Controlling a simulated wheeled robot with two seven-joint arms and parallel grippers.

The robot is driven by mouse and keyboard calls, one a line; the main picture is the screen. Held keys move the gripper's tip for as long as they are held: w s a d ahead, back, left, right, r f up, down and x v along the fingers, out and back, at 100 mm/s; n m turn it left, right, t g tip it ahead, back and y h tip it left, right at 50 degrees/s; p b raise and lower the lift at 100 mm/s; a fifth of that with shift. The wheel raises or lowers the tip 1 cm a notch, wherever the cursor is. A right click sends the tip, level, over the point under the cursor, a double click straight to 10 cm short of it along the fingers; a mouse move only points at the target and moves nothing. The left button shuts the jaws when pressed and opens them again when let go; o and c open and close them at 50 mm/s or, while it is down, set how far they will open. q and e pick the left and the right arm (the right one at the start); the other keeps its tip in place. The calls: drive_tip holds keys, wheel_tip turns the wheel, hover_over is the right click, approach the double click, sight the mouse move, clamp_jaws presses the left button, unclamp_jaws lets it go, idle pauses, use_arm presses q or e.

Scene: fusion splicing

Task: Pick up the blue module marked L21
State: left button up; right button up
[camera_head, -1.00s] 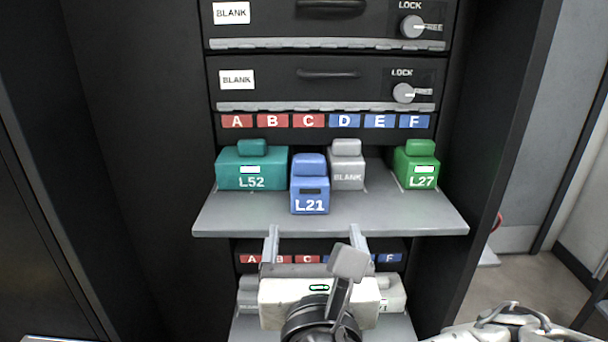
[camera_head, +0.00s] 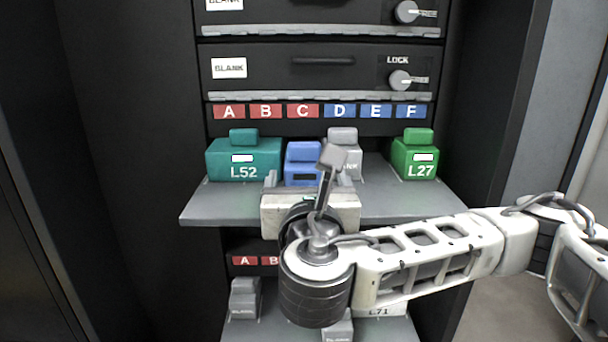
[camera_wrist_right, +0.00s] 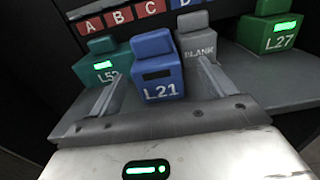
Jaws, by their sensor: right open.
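The blue module marked L21 (camera_head: 303,164) stands upright on the upper grey shelf, between the teal and grey modules; its lower front is hidden behind my right gripper in the head view. In the right wrist view the whole L21 module (camera_wrist_right: 158,72) shows with its label, between and just beyond the finger tips. My right gripper (camera_head: 312,180) is open and empty in front of it. Its two fingers also show in the wrist view (camera_wrist_right: 157,88), spread to the left and right of the module. My left gripper is not in view.
The teal L52 module (camera_head: 243,160) is left of L21. A grey BLANK module (camera_head: 342,137) stands close on its right, and the green L27 module (camera_head: 414,158) is farther right on the shelf (camera_head: 420,205). A lower shelf holds more grey modules (camera_head: 244,300). Lettered slots A to F are above.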

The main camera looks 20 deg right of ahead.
sight(305, 161)
drive_tip(key=x, duration=0.5)
drive_tip(key=shift+w+a+r+b, duration=0.1)
drive_tip(key=shift+a+b, duration=0.05)
drive_tip(key=shift+b, duration=0.25)
drive_tip(key=c, duration=1.1)
drive_tip(key=shift+c, duration=0.5)
drive_tip(key=shift+r, duration=0.1)
